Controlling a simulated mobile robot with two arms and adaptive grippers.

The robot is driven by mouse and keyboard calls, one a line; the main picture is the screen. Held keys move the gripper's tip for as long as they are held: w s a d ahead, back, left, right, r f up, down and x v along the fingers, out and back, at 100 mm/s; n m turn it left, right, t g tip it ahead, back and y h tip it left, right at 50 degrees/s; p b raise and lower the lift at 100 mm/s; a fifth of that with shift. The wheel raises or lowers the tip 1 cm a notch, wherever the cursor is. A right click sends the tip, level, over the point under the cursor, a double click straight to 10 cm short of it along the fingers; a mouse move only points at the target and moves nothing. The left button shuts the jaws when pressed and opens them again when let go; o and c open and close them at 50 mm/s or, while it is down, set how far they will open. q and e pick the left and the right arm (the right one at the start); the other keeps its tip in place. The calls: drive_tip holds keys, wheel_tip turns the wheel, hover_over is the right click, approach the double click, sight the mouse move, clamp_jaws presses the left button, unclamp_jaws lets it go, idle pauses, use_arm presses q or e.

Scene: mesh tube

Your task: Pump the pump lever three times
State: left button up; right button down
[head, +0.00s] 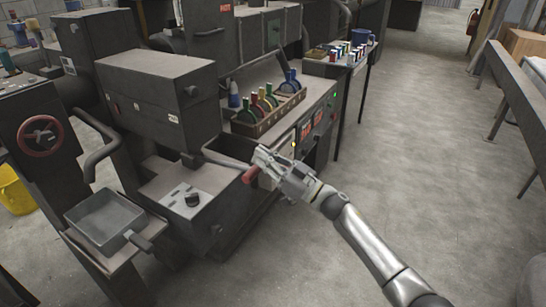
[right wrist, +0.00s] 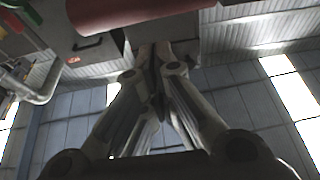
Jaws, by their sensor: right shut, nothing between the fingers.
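The pump lever is a thin metal rod with a red handle (head: 251,174), reaching out from the dark machine in the middle of the head view. My right gripper (head: 262,156) is at the handle end of the lever, with its fingers over the rod and handle. In the right wrist view its fingers (right wrist: 154,48) come together, shut and empty. The red handle (right wrist: 145,12) crosses the top of that view, very close to the fingertips. I cannot tell whether they touch. My left gripper is not in view.
A dark box-shaped machine (head: 160,95) stands left of the lever. A rack (head: 268,121) of coloured-handled tools sits on the bench behind my gripper. A metal tray (head: 105,220) is at the lower left. Open concrete floor (head: 430,150) lies to the right.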

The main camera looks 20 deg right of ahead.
drive_tip(key=shift+f, duration=0.95)
